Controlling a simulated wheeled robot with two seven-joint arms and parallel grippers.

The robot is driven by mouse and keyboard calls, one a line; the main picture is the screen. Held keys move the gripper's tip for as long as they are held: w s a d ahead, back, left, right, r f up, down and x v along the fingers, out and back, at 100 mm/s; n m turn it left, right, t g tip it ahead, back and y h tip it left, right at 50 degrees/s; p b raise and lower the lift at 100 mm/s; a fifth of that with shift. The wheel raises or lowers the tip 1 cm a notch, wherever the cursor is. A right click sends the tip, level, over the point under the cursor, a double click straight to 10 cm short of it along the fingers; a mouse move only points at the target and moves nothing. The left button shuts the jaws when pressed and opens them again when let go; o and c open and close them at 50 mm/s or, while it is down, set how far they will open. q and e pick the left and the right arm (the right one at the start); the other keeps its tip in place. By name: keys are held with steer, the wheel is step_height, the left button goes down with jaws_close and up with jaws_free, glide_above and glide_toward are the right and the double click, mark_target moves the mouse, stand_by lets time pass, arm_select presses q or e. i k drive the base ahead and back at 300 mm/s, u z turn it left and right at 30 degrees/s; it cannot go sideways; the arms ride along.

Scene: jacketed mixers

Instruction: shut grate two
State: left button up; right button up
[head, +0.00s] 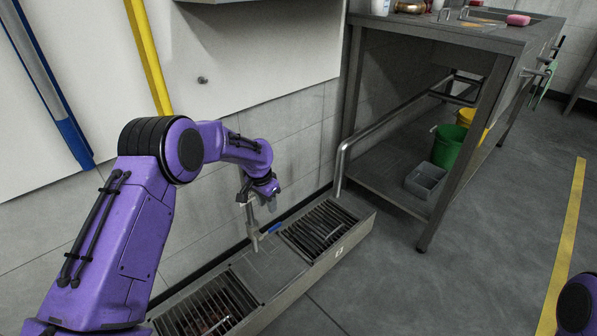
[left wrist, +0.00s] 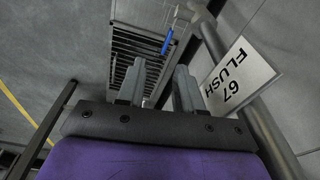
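A long metal floor trough runs along the wall in the head view. It has a near slatted grate (head: 208,309) and a far slatted grate (head: 319,228), with a plain plate (head: 268,268) between them. I cannot tell which is grate two, or whether either is open. A small label (head: 339,252) on the trough's front is too small to read. My left gripper (head: 268,192) hangs above the trough near the wall; in the left wrist view its fingers (left wrist: 160,78) are apart with nothing clearly held. A slatted grate (left wrist: 140,45) shows beyond them. My right gripper is out of view.
A pipe with a blue lever (head: 272,229) stands close below my left gripper; the lever (left wrist: 167,41) shows in the wrist view beside a "67 FLUSH" sign (left wrist: 238,82). A steel table (head: 440,35) with a bent pipe (head: 341,165) stands right. Open floor (head: 480,255) lies in front.

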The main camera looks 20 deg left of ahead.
mark_target(312, 261)
steer(key=i, duration=0.9)
